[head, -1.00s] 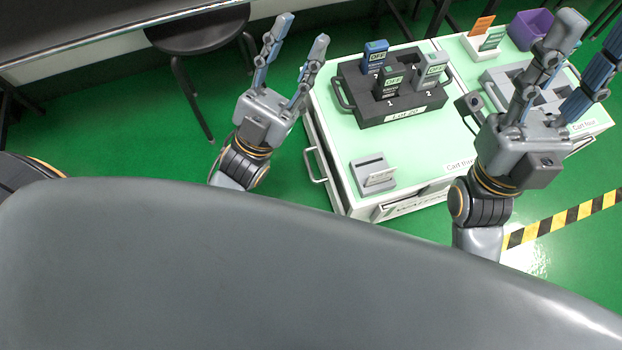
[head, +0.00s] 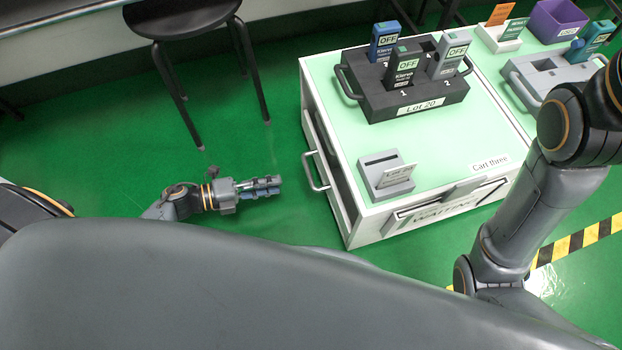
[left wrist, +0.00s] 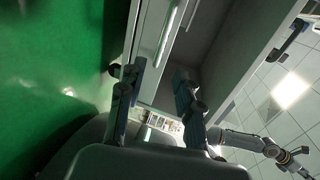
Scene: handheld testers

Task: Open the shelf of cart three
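Cart three (head: 440,150) is a white cart with a pale green top and a "Cart three" label. Its left side has a metal bar handle (head: 315,171). My left gripper (head: 278,186) points at that side from the left, short of the handle. In the left wrist view my left gripper (left wrist: 157,75) has its two fingers apart with nothing between them. Bar handles (left wrist: 168,36) on the cart's side show ahead of the fingers. My right arm (head: 530,200) stands at the right; its gripper is out of the head view, and its small far end in the left wrist view is unclear.
A black "Lot 20" carrier (head: 405,90) with several handheld testers and a grey card holder (head: 386,175) stand on the cart. A second cart adjoins it at right. A black stool (head: 183,18) stands upper left. Green floor (head: 90,140) lies clear at left.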

